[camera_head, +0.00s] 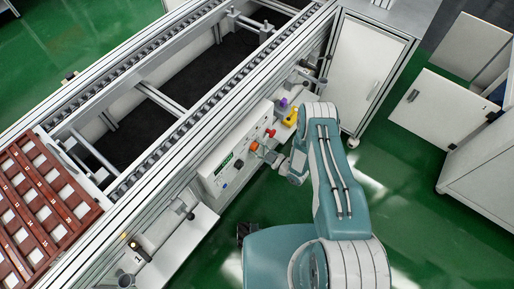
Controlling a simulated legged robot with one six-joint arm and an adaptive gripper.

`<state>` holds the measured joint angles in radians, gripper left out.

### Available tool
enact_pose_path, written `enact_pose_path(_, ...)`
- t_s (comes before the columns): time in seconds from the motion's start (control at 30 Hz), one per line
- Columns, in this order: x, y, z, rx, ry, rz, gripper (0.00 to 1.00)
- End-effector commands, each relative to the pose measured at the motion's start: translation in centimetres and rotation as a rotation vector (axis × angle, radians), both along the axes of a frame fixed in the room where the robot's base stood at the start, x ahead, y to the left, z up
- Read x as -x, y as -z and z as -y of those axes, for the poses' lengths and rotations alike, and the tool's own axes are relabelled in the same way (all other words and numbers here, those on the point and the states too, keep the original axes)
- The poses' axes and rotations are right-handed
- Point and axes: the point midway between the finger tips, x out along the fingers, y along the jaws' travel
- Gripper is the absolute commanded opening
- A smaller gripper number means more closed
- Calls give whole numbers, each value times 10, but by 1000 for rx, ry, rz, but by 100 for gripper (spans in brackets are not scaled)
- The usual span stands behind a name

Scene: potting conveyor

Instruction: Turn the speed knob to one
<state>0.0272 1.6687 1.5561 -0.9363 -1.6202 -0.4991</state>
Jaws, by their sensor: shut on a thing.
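A pale control panel (229,154) with a green display (223,164) is mounted on the near side of the conveyor. My gripper (264,152) is at the panel's face, coming in from the right. It is shut on what looks like the speed knob, an orange piece (254,146) at its fingertips. The knob's pointer and scale marks are too small to read. A dark control (238,163) sits between the display and my gripper. A red control (270,132) is just beyond my gripper.
A purple item (283,102) and a yellow item (291,117) sit beside my arm, past the panel. A brown tray (40,187) lies on the conveyor at left. White cabinets stand at right. The green floor at lower right is clear.

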Motion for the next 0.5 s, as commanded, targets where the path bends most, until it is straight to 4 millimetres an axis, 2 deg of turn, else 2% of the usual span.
enact_pose_path(0.5,0,-1,0,103,-2,135,6)
